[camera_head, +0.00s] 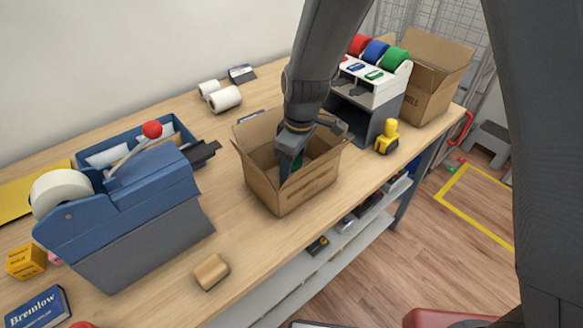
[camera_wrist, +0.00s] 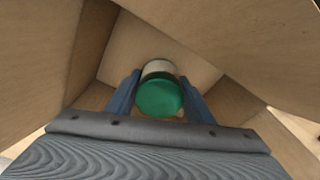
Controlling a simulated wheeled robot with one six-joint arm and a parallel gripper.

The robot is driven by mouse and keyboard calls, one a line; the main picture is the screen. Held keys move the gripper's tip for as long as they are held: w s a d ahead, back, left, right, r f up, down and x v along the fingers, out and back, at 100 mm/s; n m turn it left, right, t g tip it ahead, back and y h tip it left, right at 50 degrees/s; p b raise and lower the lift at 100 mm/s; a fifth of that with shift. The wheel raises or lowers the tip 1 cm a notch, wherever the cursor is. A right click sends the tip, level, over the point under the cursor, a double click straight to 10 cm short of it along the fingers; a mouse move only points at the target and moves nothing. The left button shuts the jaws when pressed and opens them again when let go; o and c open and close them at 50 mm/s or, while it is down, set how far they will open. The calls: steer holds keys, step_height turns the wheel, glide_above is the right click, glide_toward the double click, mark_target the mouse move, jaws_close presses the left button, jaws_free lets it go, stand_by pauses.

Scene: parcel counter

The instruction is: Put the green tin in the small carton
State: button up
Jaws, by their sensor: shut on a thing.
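The green tin (camera_wrist: 160,97) shows in the wrist view between my gripper's two blue fingers, with its green end toward the camera and a pale band beyond. My gripper (camera_wrist: 158,92) is shut on it, inside the small carton (camera_wrist: 205,72). Cardboard walls and flaps surround the fingers. In the head view the open carton (camera_head: 291,197) stands on the counter, and my gripper (camera_head: 287,172) reaches down into it. The tin is mostly hidden there by the gripper and carton. I cannot tell whether the tin touches the carton's floor.
A blue tape machine (camera_head: 130,215) stands left of the carton. A roll dispenser (camera_head: 372,88), a yellow object (camera_head: 387,137) and a larger carton (camera_head: 432,75) stand to the right. A small tan block (camera_head: 211,272) lies in front. White rolls (camera_head: 224,98) lie behind.

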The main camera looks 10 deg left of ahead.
mark_target(297, 162)
steer(key=shift+f, duration=0.1)
steer(key=o, duration=1.1)
steer(key=r+b, duration=0.1)
steer(key=r, duration=0.3)
steer(key=d+r+b, duration=0.1)
steer(key=r, duration=0.3)
steer(key=r+b, duration=0.1)
steer(key=r, duration=0.3)
steer(key=shift+s+d+r, duration=0.1)
steer(key=shift+s+d, duration=0.1)
